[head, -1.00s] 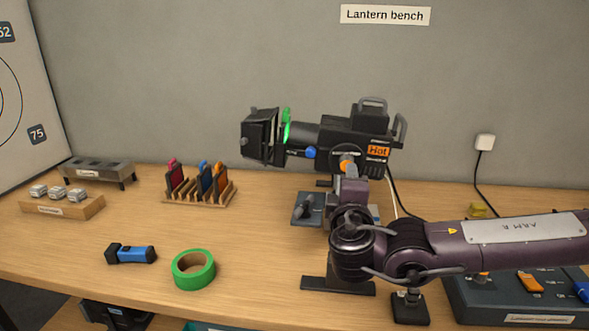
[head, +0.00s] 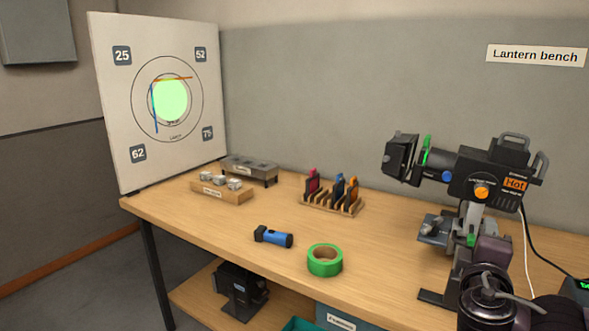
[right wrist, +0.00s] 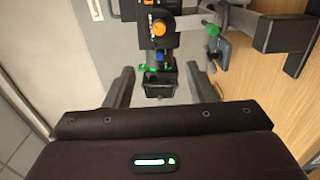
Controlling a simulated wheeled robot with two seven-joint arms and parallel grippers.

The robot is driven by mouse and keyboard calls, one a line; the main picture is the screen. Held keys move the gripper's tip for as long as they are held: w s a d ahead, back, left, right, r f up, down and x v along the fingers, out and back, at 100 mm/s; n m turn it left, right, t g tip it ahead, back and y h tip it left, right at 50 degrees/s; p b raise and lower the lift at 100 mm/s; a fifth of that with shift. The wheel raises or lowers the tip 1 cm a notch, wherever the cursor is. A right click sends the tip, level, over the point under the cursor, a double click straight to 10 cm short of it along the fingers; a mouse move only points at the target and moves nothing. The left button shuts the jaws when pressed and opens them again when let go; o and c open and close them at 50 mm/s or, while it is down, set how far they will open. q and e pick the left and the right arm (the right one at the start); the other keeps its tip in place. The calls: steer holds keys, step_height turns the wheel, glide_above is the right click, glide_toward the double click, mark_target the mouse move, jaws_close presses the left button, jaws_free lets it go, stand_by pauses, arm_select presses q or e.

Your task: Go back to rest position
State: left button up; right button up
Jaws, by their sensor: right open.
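The black stage lantern (head: 480,170) stands on the bench at the right of the head view, with an orange "Hot" label, an orange knob (head: 481,192) and a green part near its front. My right arm shows at the lower right, below and in front of the lantern. In the right wrist view my right gripper (right wrist: 161,85) is open, its two fingers apart and nothing held between them. The lantern (right wrist: 158,30) shows beyond the fingers, apart from them. My left gripper is not in view.
A target board (head: 112,100) shows a green light spot at the left. A blue torch (head: 273,237), green tape roll (head: 325,262), rack of coloured slides (head: 332,206) and wooden block (head: 222,195) with metal pieces are on the bench (head: 215,222). Bare wood lies between them.

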steer(key=s+d+f+m+g+h, duration=0.2)
steer(key=s+d+f+m+g, duration=0.25)
steer(key=s+d+f, duration=0.45)
steer(key=s+d+f+m+g+y, duration=0.25)
steer(key=s+f+g, duration=0.35)
steer(key=f, duration=0.5)
steer(key=s+a+f+m+g+y, duration=0.15)
steer(key=s+a+f+y, duration=0.25)
steer(key=s+a+f, duration=0.55)
steer(key=w+a+f+m+y, duration=0.15)
steer(key=a+y, duration=0.35)
steer(key=a, duration=1.2)
steer(key=s+f+g, duration=0.1)
steer(key=s+f, duration=0.2)
steer(key=f, duration=2.8)
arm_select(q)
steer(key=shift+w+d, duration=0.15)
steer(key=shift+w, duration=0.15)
arm_select(e)
steer(key=s+d+f, duration=0.2)
steer(key=s+f, duration=0.6)
steer(key=s, duration=0.1)
steer(key=s+d+f+g, duration=0.1)
steer(key=s+f, duration=0.7)
steer(key=s, duration=0.2)
steer(key=shift+d+f+n, duration=0.3)
steer(key=shift+d+n, duration=0.1)
